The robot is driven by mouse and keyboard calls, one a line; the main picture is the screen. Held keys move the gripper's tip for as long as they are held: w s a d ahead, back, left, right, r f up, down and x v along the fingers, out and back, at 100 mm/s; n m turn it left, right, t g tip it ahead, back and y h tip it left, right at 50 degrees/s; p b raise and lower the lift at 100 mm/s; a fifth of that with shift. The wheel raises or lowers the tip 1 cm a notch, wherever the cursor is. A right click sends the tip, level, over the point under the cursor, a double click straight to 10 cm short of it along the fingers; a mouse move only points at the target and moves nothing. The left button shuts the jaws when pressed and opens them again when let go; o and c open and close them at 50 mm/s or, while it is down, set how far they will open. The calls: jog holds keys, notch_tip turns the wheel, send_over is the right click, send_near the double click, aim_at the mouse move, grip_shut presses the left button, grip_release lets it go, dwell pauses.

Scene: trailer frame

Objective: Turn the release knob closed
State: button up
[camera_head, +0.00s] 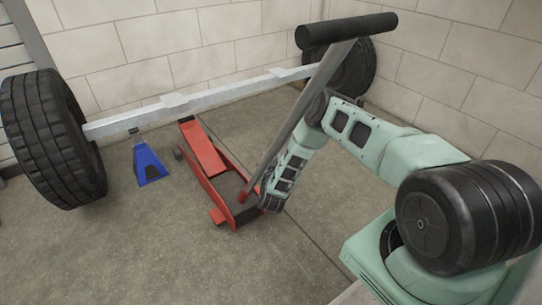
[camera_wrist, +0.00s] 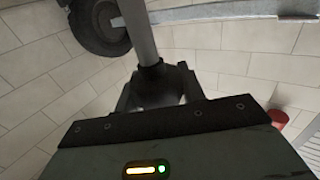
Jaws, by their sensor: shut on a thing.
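The red floor jack (camera_head: 203,150) stands on the floor under the axle. Its long grey handle (camera_head: 299,124) leans up to the right and ends in a black grip (camera_head: 346,31). My gripper (camera_head: 262,200) is low beside the handle's foot, mostly hidden by my own wrist. In the wrist view the handle (camera_wrist: 139,32) runs down to a dark round piece (camera_wrist: 152,78), seemingly the release knob, between the fingers of my gripper (camera_wrist: 158,88). The gripper is shut on it. The knob's turn position cannot be made out.
A grey axle (camera_head: 200,101) spans behind the jack, with a large tyre (camera_head: 50,138) at the left and another (camera_head: 352,68) behind the handle. A blue jack stand (camera_head: 149,164) is left of the jack. Block walls close the corner. The front floor is clear.

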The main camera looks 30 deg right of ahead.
jog(key=shift+s+m+g+h, duration=0.1)
jog(key=shift+m+g+h, duration=0.2)
jog(key=shift+h, duration=0.1)
jog(key=o, duration=1)
jog(key=shift+c, duration=0.2)
